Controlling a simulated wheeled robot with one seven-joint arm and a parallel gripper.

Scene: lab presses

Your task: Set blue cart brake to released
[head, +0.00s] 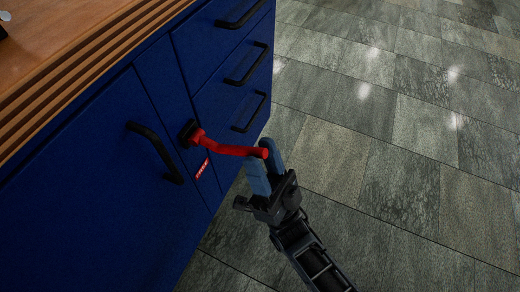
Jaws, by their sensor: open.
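The blue cart (80,185) fills the left of the head view, with a wooden top. Its red brake lever (225,149) sticks out from a black pivot (188,132) on the front and points right, roughly level in the picture. A small red label (202,169) with unreadable white lettering sits just below the pivot. My gripper (263,160) is at the free end of the lever. Its two blue-grey fingers are open, and the lever's tip shows at the fingers. I cannot tell whether they touch it.
A black door handle (155,152) is left of the lever. Several black drawer handles (247,63) are above and right of it. The wooden top's ridged edge (75,72) runs along the upper left. Grey tiled floor (400,150) is clear to the right.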

